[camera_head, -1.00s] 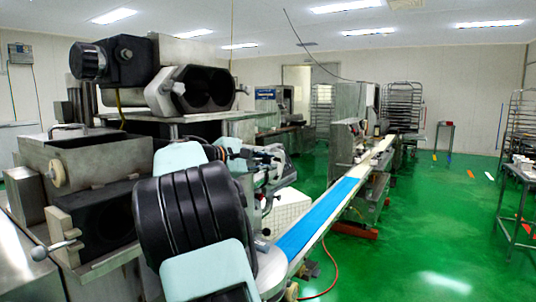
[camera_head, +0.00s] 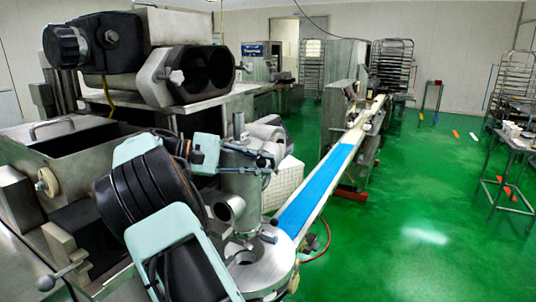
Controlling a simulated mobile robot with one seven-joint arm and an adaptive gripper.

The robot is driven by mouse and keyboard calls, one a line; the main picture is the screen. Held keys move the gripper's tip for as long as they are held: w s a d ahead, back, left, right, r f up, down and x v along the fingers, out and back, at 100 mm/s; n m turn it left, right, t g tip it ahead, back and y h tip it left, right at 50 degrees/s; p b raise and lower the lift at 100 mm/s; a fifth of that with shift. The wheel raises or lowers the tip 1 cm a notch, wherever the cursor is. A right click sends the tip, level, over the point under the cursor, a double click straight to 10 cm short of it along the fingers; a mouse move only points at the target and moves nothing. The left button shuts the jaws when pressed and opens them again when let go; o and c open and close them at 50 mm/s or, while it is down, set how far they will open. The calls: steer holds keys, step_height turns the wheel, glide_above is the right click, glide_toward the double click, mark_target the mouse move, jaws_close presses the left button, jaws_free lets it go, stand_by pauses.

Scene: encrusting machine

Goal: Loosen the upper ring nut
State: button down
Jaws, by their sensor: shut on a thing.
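The upper ring nut (camera_head: 243,170) is a metal ring with short handles around the upright steel column in the middle of the view. My gripper (camera_head: 262,160) is small and partly hidden at the end of my black and pale teal arm, beside this ring. It appears closed on the ring nut at its right side. The exact contact of the fingers is too small to make out. Below, a round steel plate (camera_head: 262,272) surrounds the foot of the column.
A blue conveyor belt (camera_head: 320,188) runs back from the column. Wheeled racks (camera_head: 391,65) stand at the back.

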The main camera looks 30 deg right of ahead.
steer(key=shift+a+g, duration=0.25)
steer(key=shift+g, duration=0.05)
steer(key=c, duration=1.8)
jaws_free()
steer(key=shift+o, duration=0.2)
steer(key=v, duration=0.7)
steer(key=shift+w+a, duration=0.15)
steer(key=shift+r, duration=0.15)
